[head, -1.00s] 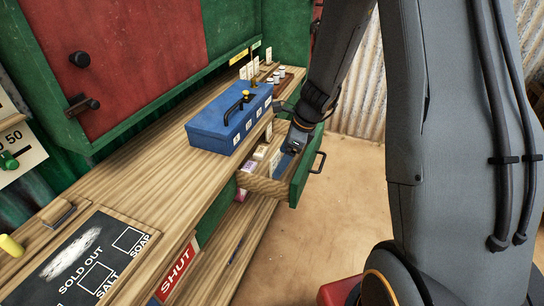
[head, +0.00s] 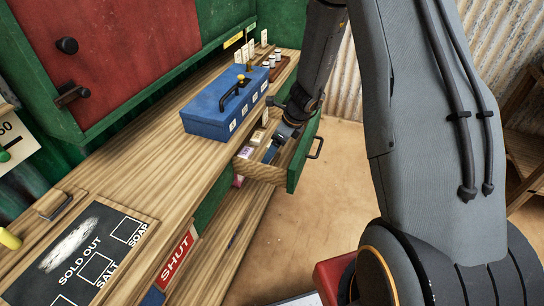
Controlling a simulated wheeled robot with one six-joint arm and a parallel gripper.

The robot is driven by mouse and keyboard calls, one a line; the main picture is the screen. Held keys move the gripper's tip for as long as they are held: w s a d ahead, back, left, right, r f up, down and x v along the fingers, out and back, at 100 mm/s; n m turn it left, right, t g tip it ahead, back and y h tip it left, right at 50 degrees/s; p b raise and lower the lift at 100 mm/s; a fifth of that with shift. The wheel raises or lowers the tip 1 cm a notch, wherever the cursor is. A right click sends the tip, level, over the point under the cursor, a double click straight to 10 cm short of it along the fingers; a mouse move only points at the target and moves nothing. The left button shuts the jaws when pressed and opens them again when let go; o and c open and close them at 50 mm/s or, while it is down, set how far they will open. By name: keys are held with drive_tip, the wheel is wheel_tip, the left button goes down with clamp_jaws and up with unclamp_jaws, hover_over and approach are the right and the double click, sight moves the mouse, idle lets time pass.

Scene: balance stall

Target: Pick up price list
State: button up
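My gripper (head: 283,133) reaches down into an open green-fronted drawer (head: 304,160) under the wooden counter. Its fingertips are small and partly hidden, so I cannot tell whether they are open or shut. A blue piece (head: 270,152) shows just below my gripper in the drawer; I cannot tell what it is or whether it is held. Small pale boxes (head: 247,151) lie in the drawer to the left of my gripper. I cannot make out a price list for certain in this view.
A blue box (head: 207,124) with a black handle stands on the counter beside the drawer. A "SOLD OUT" board (head: 75,257) lies on the counter at the lower left. A red "SHUT" sign (head: 176,257) is below the counter edge. The floor (head: 288,220) right of the drawer is clear.

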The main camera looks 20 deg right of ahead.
drive_tip(key=shift+x, duration=1.2)
drive_tip(key=shift+c, duration=0.5)
drive_tip(key=c, duration=1.1)
drive_tip(key=shift+r, duration=0.1)
